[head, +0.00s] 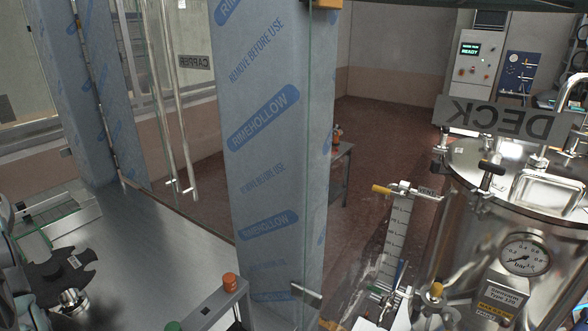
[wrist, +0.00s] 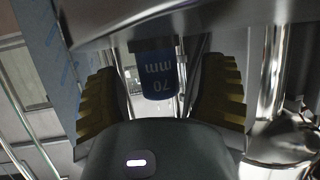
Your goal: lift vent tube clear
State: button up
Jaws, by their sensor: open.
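In the wrist view, my gripper (wrist: 162,70) is open, with one ribbed yellow finger on each side. A dark blue cylindrical piece marked "70 mm" (wrist: 160,84) shows between the fingers, with gaps on both sides. I cannot tell whether it is part of the vent tube. In the head view, a small "VENT" label (head: 427,191) sits on a metal pipe fitting with a yellow-ended handle (head: 381,189), left of the steel tank (head: 470,165). A pale graduated strip (head: 397,235) hangs below that fitting. I cannot make out my gripper in the head view.
A film-wrapped column (head: 268,150) and a glass edge stand mid-view. A steel worktop (head: 140,250) lies at left. A pressure gauge (head: 525,255) and the hanging DECK sign (head: 500,118) are at right. In the wrist view, a shiny vertical pipe (wrist: 270,90) stands right of the fingers.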

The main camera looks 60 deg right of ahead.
grip_shut()
dwell(0.5)
notch_tip(320, 180, up, 2)
jog(key=b, duration=0.2)
jog(key=shift+r+b, duration=0.25)
jog(key=shift+b, duration=0.1)
notch_tip(320, 180, up, 8)
jog(key=b, duration=0.5)
jog(key=shift+f, duration=0.25)
notch_tip(320, 180, up, 18)
jog(key=b, duration=0.4)
dwell(0.6)
dwell(0.4)
